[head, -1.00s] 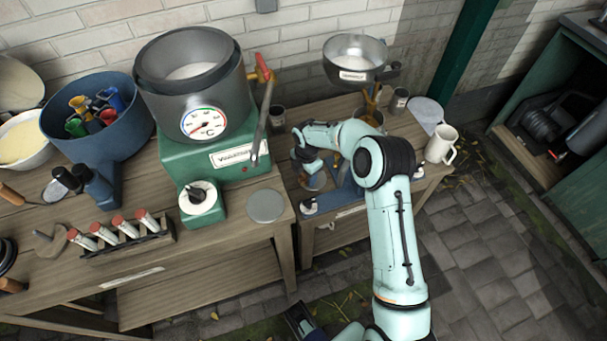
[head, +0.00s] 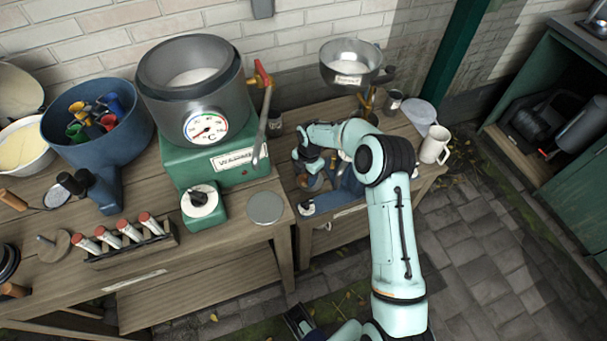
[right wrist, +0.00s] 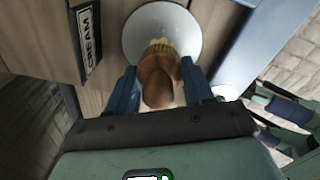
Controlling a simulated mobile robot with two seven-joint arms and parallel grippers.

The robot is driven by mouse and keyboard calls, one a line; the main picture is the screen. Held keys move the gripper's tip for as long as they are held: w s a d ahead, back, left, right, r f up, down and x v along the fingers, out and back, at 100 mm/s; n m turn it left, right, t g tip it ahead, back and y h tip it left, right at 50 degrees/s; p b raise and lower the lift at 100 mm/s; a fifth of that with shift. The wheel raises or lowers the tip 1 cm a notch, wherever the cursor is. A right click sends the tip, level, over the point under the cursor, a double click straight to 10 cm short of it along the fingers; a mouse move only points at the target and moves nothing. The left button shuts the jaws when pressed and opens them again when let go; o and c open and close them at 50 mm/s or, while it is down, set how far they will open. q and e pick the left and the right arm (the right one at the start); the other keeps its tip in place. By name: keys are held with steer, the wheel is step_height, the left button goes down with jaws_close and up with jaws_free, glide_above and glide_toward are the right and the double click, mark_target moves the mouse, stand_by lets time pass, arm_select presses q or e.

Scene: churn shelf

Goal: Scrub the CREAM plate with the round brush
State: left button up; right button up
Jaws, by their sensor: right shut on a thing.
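My right gripper (right wrist: 165,85) is shut on the round brush (right wrist: 159,78), which has a brown wooden body and pale bristles. The bristle end is over the pale round CREAM plate (right wrist: 160,32); I cannot tell whether they touch. A dark CREAM label (right wrist: 88,42) lies left of the plate in the right wrist view. In the head view my right gripper (head: 310,172) is low over the right-hand table, and my arm hides much of the plate and brush there. A dark part of mine at the bottom edge may be the left gripper (head: 301,322); its jaws are unclear.
A green machine with a grey pot (head: 195,80) stands left of my right arm. A metal bowl (head: 350,62) is raised behind it. A white mug (head: 435,145) and metal cup (head: 393,101) stand at the right. A grey disc (head: 265,207) lies on the left table.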

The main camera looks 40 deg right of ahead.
steer(key=shift+h, duration=0.4)
steer(key=d, duration=0.3)
steer(key=s+d, duration=0.1)
steer(key=shift+d+r, duration=0.25)
arm_select(q)
steer(key=shift+w+d, duration=0.1)
steer(key=shift+d, duration=0.25)
arm_select(e)
steer(key=shift+w+a+f+m, duration=0.15)
steer(key=shift+w+a, duration=0.1)
steer(key=shift+a, duration=0.3)
steer(key=shift+w+a+r+m, duration=0.1)
steer(key=shift+w+a+m, duration=0.1)
steer(key=shift+a, duration=0.3)
steer(key=shift+w+a, duration=0.15)
steer(key=shift+a, duration=0.6)
steer(key=shift+w+a, duration=0.15)
steer(key=shift+a, duration=0.6)
steer(key=shift+w+a, duration=0.1)
steer(key=shift+a, duration=0.25)
arm_select(q)
steer(key=shift+r, duration=0.1)
steer(key=shift+w+r+p, duration=0.2)
steer(key=shift+r+p, duration=0.85)
steer(key=shift+w+r+p, duration=0.2)
steer(key=shift+r+p, duration=0.8)
steer(key=shift+r, duration=0.05)
arm_select(e)
steer(key=shift+a+r, duration=0.1)
steer(key=shift+r, duration=2.85)
